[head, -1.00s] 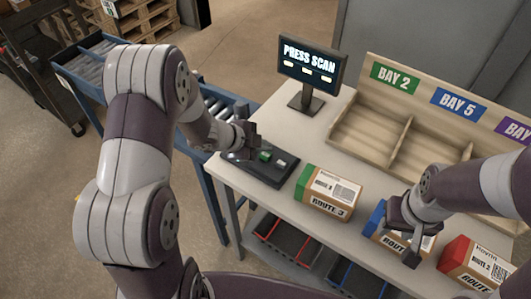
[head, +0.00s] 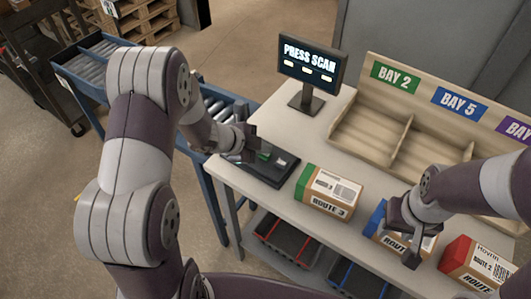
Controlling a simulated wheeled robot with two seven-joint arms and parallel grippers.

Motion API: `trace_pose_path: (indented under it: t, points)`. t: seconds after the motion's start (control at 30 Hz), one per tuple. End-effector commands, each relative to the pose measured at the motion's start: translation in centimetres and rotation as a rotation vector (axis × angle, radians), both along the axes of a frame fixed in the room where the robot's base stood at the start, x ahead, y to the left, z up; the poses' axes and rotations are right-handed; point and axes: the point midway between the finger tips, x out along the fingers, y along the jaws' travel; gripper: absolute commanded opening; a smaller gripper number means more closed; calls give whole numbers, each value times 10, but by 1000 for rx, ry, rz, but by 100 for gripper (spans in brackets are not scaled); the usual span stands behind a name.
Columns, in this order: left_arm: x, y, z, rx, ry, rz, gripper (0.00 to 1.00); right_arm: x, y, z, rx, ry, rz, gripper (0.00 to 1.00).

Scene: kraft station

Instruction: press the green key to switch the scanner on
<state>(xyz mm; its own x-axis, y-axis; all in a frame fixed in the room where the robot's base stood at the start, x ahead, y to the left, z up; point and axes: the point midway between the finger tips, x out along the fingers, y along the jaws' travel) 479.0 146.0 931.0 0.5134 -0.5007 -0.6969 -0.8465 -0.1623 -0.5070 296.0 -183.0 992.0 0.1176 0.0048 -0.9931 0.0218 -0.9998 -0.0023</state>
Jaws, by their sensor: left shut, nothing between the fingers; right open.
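The green key (head: 264,156) is on a dark key panel (head: 283,170) at the left end of the white table. A second key on the panel lies to its right and is hard to make out. My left gripper (head: 250,156) is shut and empty, low over the panel at the green key, covering part of it. I cannot tell whether it touches the key. A monitor (head: 312,63) on a stand reads "PRESS SCAN". My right gripper (head: 407,245) is open above the blue-ended box (head: 378,222), with nothing held.
A green-ended "ROUTE 3" box (head: 328,192) and a red-ended box (head: 478,268) stand along the table's front. A wooden sorter (head: 372,130) with bay labels stands behind. A roller conveyor (head: 222,105) is at left. Bins (head: 288,240) sit below the table.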

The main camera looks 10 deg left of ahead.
Motion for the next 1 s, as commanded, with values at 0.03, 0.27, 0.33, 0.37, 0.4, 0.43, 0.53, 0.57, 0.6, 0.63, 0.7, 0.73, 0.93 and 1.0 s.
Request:
trace_pose_path:
  t: [0.03, 0.27, 0.33, 0.37, 0.4, 0.43, 0.53, 0.57, 0.6, 0.63, 0.7, 0.73, 0.93, 1.0]
  points:
    - [0, 0, -1, 0, 0, 0, 0, 0, 0, -1, 0, 0, 0, 43]
    - [0, 0, -4, 0, 0, 0, 0, 0, 0, -3, 0, 0, 0, 43]
    - [0, 0, -5, -1, 1, 1, 0, 0, 0, -3, 0, 0, 0, 43]
    - [0, 0, -5, -1, 1, 1, 0, 0, 0, -3, 0, 0, 0, 43]
    - [0, 0, -6, -1, 1, 1, 0, 0, 0, -4, 0, 0, 0, 43]
    - [0, 0, -6, -1, 1, 1, 0, 0, 0, -4, 0, 0, 0, 43]
    - [0, 0, -7, -1, 1, 1, 0, 0, 0, -5, 0, 0, 0, 43]
    - [0, 0, -8, 0, 1, 0, 0, 0, 0, -5, 0, 0, 0, 43]
    - [0, 0, -8, 0, 1, 0, 0, 0, 0, -5, 0, 0, 0, 43]
    - [0, 0, -7, 0, 1, 0, 0, 0, 0, -5, 0, 0, 0, 43]
    - [0, 0, -8, 0, 1, 0, 0, 0, 0, -5, 0, 0, 0, 43]
    - [0, 0, -8, 0, 1, 0, 0, 0, 0, -5, 0, 0, 0, 43]
    - [0, 0, -5, 0, 1, 0, 0, 0, 0, -2, 0, 0, 0, 43]
    - [0, 0, -2, 0, 1, 0, 0, 0, 0, 1, 0, 0, 0, 43]
